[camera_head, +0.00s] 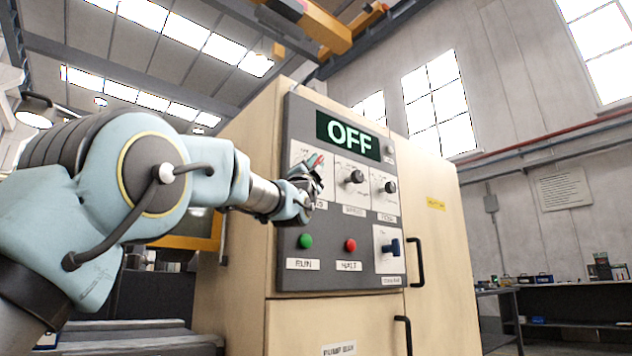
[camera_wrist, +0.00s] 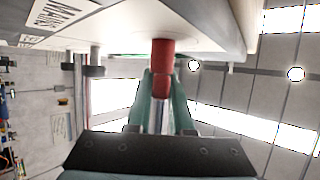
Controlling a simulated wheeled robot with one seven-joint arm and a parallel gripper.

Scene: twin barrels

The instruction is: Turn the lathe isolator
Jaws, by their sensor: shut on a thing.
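A grey control panel (camera_head: 350,268) is on the front of a cream cabinet. My gripper (camera_head: 310,183) is at the panel's upper left and is shut on a red handle (camera_head: 317,160). In the wrist view the red handle (camera_wrist: 162,52) stands out from the panel, its end between my two green fingers (camera_wrist: 162,92). My gripper partly hides the handle's base and the label below it, so I cannot read which switch it is. The display (camera_head: 348,135) above reads OFF.
Two black knobs (camera_head: 355,177) (camera_head: 389,187) are right of my gripper. Black door handles (camera_head: 416,262) jut out from the cabinet. A workbench (camera_head: 510,290) stands at the right.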

